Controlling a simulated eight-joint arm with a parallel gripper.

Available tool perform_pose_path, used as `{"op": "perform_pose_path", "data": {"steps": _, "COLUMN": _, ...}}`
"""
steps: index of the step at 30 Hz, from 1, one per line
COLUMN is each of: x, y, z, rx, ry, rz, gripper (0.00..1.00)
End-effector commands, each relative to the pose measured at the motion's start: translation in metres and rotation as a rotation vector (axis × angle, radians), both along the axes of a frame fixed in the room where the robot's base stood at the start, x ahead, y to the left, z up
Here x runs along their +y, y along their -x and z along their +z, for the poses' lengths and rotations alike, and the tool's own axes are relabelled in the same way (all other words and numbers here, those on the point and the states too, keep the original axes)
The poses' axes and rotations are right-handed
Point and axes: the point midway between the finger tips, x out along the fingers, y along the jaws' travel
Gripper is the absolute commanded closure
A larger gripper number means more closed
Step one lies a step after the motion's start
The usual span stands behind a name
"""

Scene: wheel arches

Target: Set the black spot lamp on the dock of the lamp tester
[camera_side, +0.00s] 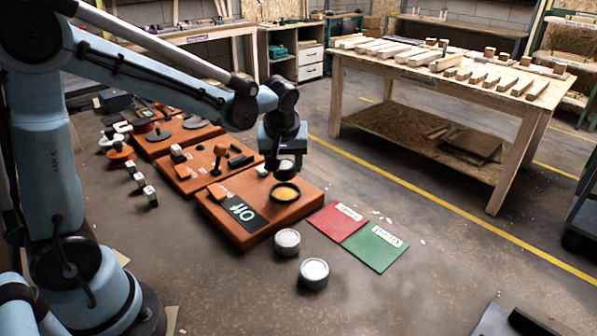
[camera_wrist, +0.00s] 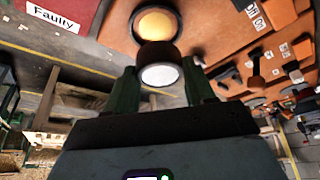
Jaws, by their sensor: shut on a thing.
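My gripper (camera_side: 284,158) is shut on the black spot lamp (camera_wrist: 158,60), a short dark cylinder with a pale, bright end. The lamp also shows in the side view (camera_side: 285,171), below the fingers. It is held over the dock (camera_side: 285,192), a black ring with a glowing amber disc inside, which also shows in the wrist view (camera_wrist: 156,22). I cannot tell whether the lamp touches the dock. The lamp tester (camera_side: 225,228) is an orange board with a dark panel (camera_side: 243,211) bearing light lettering that looks like "Off".
Two silver-rimmed lamps (camera_side: 287,242) (camera_side: 314,273) stand in front of the tester. A red mat (camera_side: 334,221), labelled "Faulty" in the wrist view, and a green mat (camera_side: 376,248) lie to its right. Other orange boards (camera_side: 208,160) with fittings lie behind. A wooden table (camera_side: 455,75) stands at back right.

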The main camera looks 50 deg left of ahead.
Motion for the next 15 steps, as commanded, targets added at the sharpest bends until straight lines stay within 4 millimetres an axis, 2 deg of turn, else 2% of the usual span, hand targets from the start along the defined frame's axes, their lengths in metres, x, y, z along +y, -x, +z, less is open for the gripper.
{"op": "perform_pose_path", "data": {"steps": 15, "x": -0.001, "y": 0.0, "z": -0.033, "rx": 0.0, "ry": 0.001, "rz": -0.004, "gripper": 0.77}}
